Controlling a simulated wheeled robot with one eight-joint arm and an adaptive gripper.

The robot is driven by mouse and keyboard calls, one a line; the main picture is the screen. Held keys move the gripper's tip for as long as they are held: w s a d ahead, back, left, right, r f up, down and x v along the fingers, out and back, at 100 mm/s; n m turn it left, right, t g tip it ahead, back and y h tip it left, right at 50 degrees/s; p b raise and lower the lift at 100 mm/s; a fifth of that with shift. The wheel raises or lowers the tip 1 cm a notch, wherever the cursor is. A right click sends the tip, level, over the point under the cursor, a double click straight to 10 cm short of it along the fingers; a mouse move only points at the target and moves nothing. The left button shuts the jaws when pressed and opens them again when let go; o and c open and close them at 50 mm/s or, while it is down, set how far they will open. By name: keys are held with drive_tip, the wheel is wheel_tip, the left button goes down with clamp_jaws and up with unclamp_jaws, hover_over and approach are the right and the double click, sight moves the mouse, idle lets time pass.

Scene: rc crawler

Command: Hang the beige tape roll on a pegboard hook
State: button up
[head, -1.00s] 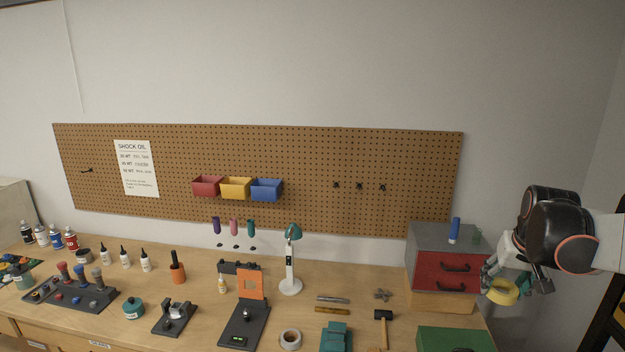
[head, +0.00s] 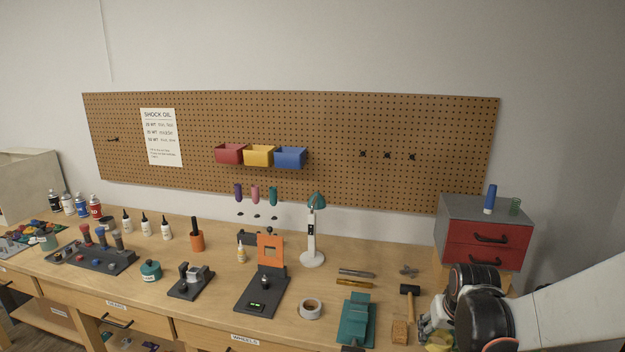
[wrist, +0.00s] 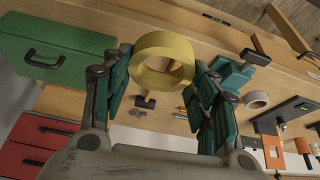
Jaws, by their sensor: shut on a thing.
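My gripper (wrist: 163,72) is shut on the beige tape roll (wrist: 163,48), a yellowish ring held between the two teal-padded fingers in the wrist view. In the head view my gripper (head: 436,326) is at the lower right, over the front right of the bench, and only part of the roll (head: 440,345) shows at the bottom edge. The brown pegboard (head: 330,130) is on the wall, well away from my gripper. It carries three dark hooks (head: 387,155) right of centre and a single hook (head: 113,139) at the far left. All these hooks look empty.
A grey and red drawer cabinet (head: 486,237) stands behind my arm with a blue bottle on top. A pale tape roll (head: 311,308), a teal tool (head: 355,319), a hammer (head: 409,290) and a white lamp (head: 312,258) stand or lie on the bench. Coloured bins (head: 259,156) hang mid-board.

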drive_tip(key=s+a+f+n+b, duration=0.1)
drive_tip(key=s+a+f+b, duration=0.2)
drive_tip(key=a+f+b, duration=0.4)
drive_tip(key=a+f, duration=0.3)
drive_tip(key=f, duration=0.5)
drive_tip(key=shift+f+n+y+b, duration=0.2)
drive_tip(key=shift+n+y+b, duration=0.1)
drive_tip(key=shift+n, duration=0.1)
